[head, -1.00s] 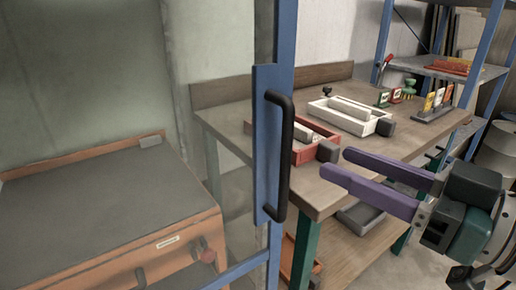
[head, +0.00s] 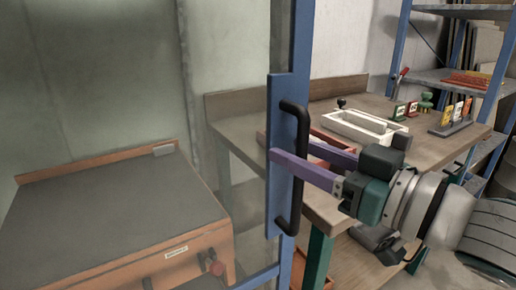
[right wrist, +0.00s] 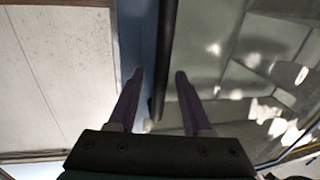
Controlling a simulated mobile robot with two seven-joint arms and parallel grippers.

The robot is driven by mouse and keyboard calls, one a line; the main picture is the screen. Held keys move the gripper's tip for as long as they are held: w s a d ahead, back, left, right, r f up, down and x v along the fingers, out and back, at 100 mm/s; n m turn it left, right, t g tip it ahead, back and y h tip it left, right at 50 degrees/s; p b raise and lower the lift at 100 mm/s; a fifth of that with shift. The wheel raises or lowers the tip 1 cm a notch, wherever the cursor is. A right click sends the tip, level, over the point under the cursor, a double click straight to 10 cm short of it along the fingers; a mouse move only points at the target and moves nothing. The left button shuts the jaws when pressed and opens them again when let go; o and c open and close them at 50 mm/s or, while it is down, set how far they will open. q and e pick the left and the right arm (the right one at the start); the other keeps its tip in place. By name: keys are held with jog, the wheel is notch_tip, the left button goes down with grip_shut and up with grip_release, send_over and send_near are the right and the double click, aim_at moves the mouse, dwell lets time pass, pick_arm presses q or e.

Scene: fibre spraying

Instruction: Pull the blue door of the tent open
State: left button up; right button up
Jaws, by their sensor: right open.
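The blue door (head: 304,50) of the tent is a blue frame around a clear panel, and it looks shut. A black bar handle (head: 293,215) stands upright on its blue plate. My right gripper (head: 290,150) is at the handle's middle, its purple fingers open. One finger passes in front of the handle and the other reaches behind it in the head view. My left gripper is not in view.
Behind the clear panel stands an orange cabinet (head: 120,202) with a dark top. A blue-framed shelf (head: 398,45) is at the back right.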

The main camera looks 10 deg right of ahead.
grip_shut()
dwell(0.3)
dwell(1.1)
